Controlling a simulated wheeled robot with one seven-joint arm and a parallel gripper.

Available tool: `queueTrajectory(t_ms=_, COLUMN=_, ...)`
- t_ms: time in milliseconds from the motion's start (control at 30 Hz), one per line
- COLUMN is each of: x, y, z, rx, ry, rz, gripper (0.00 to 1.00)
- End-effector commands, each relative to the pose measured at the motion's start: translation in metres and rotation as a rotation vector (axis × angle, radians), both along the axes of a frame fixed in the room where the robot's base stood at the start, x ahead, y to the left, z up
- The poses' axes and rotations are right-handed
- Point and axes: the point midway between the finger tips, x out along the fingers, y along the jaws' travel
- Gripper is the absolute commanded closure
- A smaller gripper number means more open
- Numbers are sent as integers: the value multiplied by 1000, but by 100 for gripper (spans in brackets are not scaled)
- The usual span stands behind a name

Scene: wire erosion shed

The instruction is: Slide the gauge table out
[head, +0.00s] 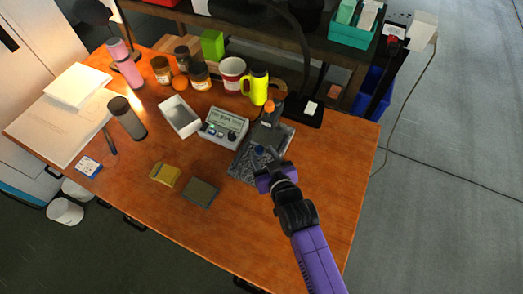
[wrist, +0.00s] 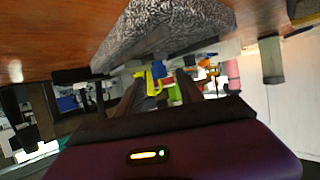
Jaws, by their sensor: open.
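The gauge stand has a speckled grey base (head: 243,168) near the right side of the wooden table, with a dark upright (head: 271,118) carrying an orange-topped part. A small blue knob (head: 259,150) shows low on the stand. I cannot make out the sliding table apart from the base. My gripper (head: 270,162) is open at the front right of the stand and partly covers it. In the wrist view the speckled base (wrist: 170,22) looms close at the top, and the open fingers (wrist: 160,92) have nothing visible between them. Contact with the stand cannot be told.
A grey readout box (head: 222,126) stands left of the stand. A yellow mug (head: 258,88), a red-and-white mug (head: 232,72) and jars are behind. The front right tabletop (head: 335,190) is clear.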

Motion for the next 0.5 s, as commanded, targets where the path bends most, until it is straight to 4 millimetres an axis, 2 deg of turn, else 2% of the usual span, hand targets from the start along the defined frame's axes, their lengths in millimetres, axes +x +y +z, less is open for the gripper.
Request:
queueTrajectory(t_ms=200, x=15, y=7, z=-7, rx=-1, ry=0, rz=0, gripper=56)
queueTrajectory(t_ms=500, x=17, y=8, z=-8, rx=0, ry=0, rz=0, gripper=56)
